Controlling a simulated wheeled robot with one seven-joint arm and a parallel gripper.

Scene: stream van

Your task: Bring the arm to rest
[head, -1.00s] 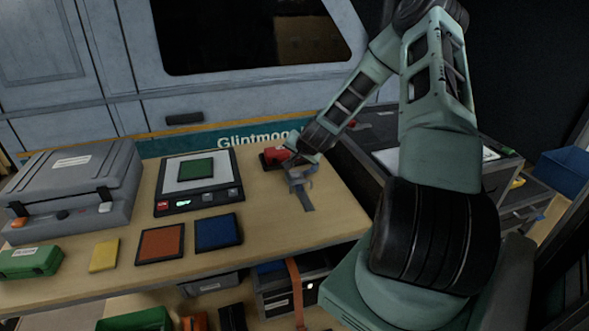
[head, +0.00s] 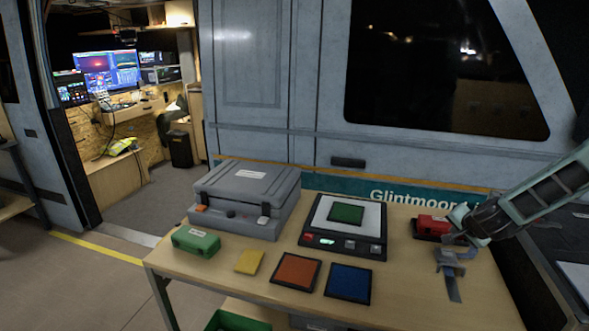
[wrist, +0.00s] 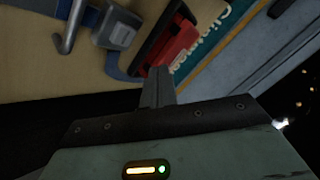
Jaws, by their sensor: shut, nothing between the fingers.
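My arm comes in from the right in the head view. My gripper (head: 459,238) is at the right end of the workbench (head: 215,268), beside a red case (head: 432,227) and a grey metal clamp-like piece with a blue strap (head: 453,285). In the wrist view, the fingers of my gripper (wrist: 157,88) are together with nothing between them. The red case (wrist: 175,50) and the grey metal piece (wrist: 117,30) lie beyond them. I cannot tell how high the fingers are above the bench.
On the bench are a grey hard case (head: 245,195), a green box (head: 196,241), a yellow block (head: 250,261), orange (head: 297,271) and blue (head: 349,283) pads, and a scale (head: 345,240) with a green pad. The van wall (head: 300,120) rises behind. Open floor (head: 80,290) lies left.

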